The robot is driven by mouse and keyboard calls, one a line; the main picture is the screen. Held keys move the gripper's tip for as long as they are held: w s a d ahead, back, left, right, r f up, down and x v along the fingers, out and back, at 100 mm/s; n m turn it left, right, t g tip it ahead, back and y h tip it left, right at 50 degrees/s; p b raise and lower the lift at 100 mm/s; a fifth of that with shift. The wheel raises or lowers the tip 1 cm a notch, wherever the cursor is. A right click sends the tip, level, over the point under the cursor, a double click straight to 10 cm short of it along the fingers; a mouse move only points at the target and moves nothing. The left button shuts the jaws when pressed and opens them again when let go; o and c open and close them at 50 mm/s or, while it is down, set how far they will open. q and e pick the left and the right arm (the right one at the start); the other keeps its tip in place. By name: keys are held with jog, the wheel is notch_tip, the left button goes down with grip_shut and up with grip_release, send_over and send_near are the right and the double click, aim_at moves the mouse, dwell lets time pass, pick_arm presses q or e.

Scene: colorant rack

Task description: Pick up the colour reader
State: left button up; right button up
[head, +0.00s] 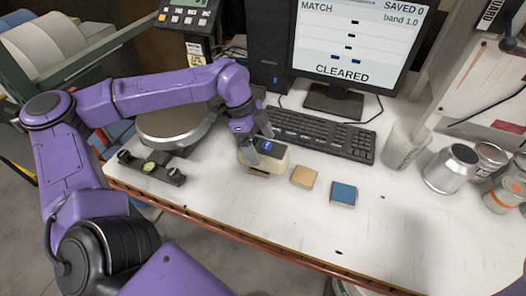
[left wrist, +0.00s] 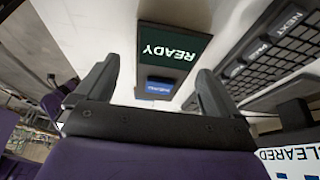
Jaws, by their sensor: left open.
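The colour reader (head: 271,150), a small pale block with a dark screen and a blue button on top, sits on the white worktop in front of the keyboard. In the left wrist view its dark screen (left wrist: 172,45) reads READY. My left gripper (head: 254,137) is open and reaches down at the reader. In the left wrist view the gripper (left wrist: 155,90) has one finger to each side of the reader's screen and button. I cannot tell whether the fingers touch it. The reader's lower body is partly hidden. My right gripper is not in view.
A tan swatch (head: 304,176) and a blue swatch (head: 343,193) lie right of the reader. The keyboard (head: 320,134) is close behind it. A round scale pan (head: 175,127) is left. A clear beaker (head: 402,146) and metal cans (head: 452,167) stand right. The front worktop is clear.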

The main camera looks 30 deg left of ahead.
pick_arm(q)
jog(key=x, duration=0.3)
jog(key=shift+w+d+f, duration=0.1)
jog(key=shift+w+f, duration=0.05)
jog(key=c, duration=1.7)
